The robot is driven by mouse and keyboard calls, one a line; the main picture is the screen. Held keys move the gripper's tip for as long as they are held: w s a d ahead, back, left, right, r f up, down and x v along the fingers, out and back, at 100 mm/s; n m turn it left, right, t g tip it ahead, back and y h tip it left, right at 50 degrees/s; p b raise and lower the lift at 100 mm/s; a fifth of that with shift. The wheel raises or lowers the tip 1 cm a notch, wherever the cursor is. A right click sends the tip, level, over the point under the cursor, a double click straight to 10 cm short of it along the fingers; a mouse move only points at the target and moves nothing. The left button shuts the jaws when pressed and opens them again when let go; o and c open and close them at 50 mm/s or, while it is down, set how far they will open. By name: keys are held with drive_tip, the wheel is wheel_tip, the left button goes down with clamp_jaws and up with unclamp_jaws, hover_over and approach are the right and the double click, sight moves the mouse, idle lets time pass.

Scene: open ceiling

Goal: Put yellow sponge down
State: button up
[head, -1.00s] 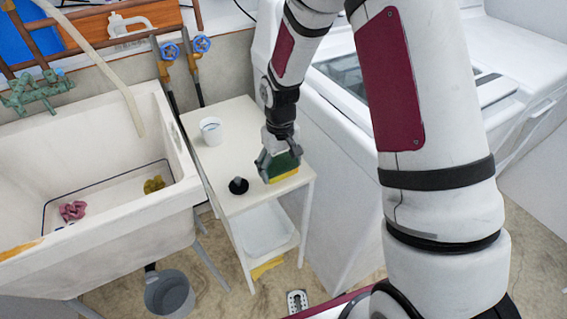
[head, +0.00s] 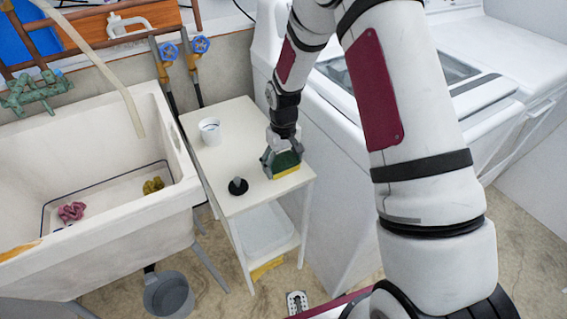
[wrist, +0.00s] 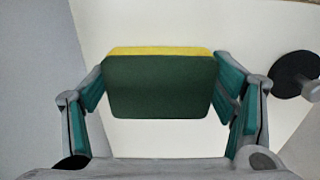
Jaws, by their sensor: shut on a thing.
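The yellow sponge (head: 287,172) has a dark green scouring side and is at the right edge of the white side table (head: 232,205). In the wrist view the sponge (wrist: 160,85) lies between the two fingers, green face toward the camera, with a yellow strip along its far edge. My gripper (head: 282,163) is shut on it from two sides; its fingers (wrist: 160,95) also show in the wrist view. The sponge is at or just above the tabletop; I cannot tell whether it touches.
A black plunger-like object (head: 238,186) stands left of the gripper, and a white cup (head: 210,131) stands farther back. The sink (head: 100,190) is left of the table and a white washing machine (head: 345,150) is right. The tabletop between cup and sponge is clear.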

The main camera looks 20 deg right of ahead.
drive_tip(key=shift+f, duration=0.2)
drive_tip(key=o, duration=1)
drive_tip(key=shift+r, duration=0.15)
wheel_tip(320, 180, up, 12)
drive_tip(key=r, duration=0.1)
wheel_tip(320, 180, up, 8)
hover_over(284, 164)
drive_tip(key=s, duration=0.5)
drive_tip(key=s+r+m+t, duration=0.1)
drive_tip(key=s+r+t, duration=0.1)
drive_tip(key=s+r, duration=0.7)
drive_tip(key=shift+m+t, duration=0.4)
drive_tip(key=shift+m, duration=0.2)
drive_tip(key=s, duration=0.6)
drive_tip(key=s+r, duration=0.1)
drive_tip(key=s, duration=1.2)
drive_tip(key=shift+s+r+p, duration=0.2)
drive_tip(key=shift+s+p, duration=0.1)
drive_tip(key=shift+s, duration=0.05)
